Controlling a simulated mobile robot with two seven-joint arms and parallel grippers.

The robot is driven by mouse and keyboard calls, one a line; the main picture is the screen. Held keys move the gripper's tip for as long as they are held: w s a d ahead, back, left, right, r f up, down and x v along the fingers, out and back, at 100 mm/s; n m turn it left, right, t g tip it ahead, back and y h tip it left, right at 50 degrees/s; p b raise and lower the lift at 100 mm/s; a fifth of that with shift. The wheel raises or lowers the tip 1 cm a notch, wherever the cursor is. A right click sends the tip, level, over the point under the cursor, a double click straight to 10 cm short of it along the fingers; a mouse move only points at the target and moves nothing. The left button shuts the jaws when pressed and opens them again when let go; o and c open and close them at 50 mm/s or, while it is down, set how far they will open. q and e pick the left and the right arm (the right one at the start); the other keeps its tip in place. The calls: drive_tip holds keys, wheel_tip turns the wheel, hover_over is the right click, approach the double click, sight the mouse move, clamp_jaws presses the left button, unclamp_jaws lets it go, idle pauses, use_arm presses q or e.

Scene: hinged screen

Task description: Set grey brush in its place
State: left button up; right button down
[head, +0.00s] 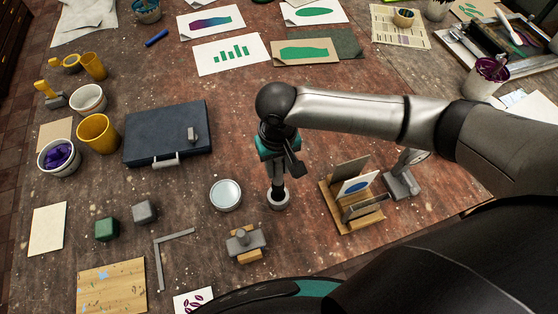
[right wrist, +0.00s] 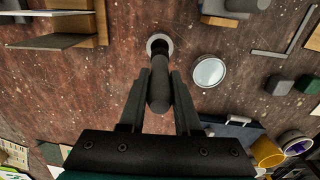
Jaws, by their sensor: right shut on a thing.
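My right gripper (head: 278,178) points down over the table and is shut on the grey brush. In the right wrist view, the dark grey brush (right wrist: 160,85) lies between the two fingers of the right gripper (right wrist: 160,74). Its far end lines up with the opening of a small pale round holder (right wrist: 159,42). In the head view the holder (head: 278,201) stands directly below the gripper, with the brush's dark lower end at its mouth. I cannot tell how deep the end sits in it. My left gripper is not in view.
A round silvery tin (head: 226,194) stands just left of the holder. A wooden rack with cards (head: 349,218) stands to the right, and a grey clamp-like tool on a wooden block (head: 246,241) in front. A dark blue case (head: 168,135) lies farther left.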

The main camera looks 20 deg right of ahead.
sight(278, 177)
drive_tip(key=shift+r+p, duration=0.1)
drive_tip(key=shift+p, duration=0.45)
drive_tip(key=shift+f+b, duration=1)
drive_tip(key=shift+f, duration=1.4)
drive_tip(key=shift+r, duration=0.1)
drive_tip(key=shift+p, duration=0.5)
drive_tip(key=shift+p, duration=0.45)
drive_tip(key=shift+f, duration=0.3)
